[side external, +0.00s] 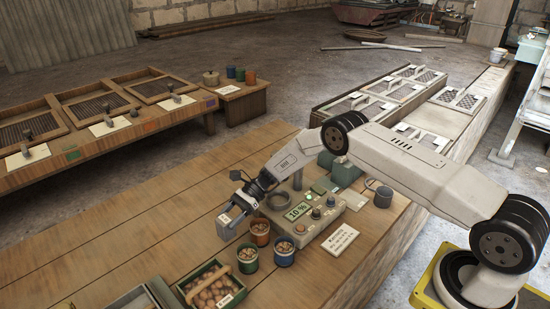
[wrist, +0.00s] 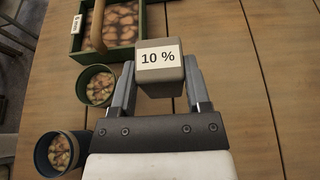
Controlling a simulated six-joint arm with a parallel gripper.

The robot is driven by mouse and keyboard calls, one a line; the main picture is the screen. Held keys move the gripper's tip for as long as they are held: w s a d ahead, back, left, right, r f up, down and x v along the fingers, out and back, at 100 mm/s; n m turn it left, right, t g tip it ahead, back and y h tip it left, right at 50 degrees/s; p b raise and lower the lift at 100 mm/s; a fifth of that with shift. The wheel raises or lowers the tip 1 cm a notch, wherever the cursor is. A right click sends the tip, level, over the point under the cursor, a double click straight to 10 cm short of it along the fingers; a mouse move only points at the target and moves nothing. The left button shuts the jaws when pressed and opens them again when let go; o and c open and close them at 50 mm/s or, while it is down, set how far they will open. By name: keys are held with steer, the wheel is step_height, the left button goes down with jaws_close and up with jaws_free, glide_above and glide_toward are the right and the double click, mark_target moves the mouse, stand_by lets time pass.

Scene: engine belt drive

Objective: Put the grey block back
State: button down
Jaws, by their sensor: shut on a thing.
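The grey block (side external: 224,229) is held in my gripper (side external: 235,212) above the wooden bench in the side external view. In the wrist view, the block (wrist: 160,83) sits between both fingers of my gripper (wrist: 160,68), with a white label reading "10 %" facing the camera. The gripper is shut on it. The block appears clear of the bench top, but its exact height is hard to tell. A grey-green console (side external: 322,222) stands right of the gripper, and its display (side external: 299,212) also reads "10 %".
Three cups, orange-brown (side external: 260,233), green (side external: 247,261) and blue (side external: 284,252), stand close to the block. A handled green box (side external: 187,290) of round brown items is in front. A sign (side external: 333,240) lies right of the cups. The bench's left part (side external: 130,225) is clear.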

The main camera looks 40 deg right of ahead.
mark_target(227, 228)
steer(key=shift+w+a+f, duration=0.1)
steer(key=shift+w+f, duration=0.5)
steer(key=shift+f, duration=0.1)
steer(key=shift+w+f, duration=0.25)
steer(key=shift+f, duration=1.65)
steer(key=shift+f, duration=0.1)
steer(key=shift+c, duration=0.2)
jaws_free()
steer(key=shift+v, duration=3.8)
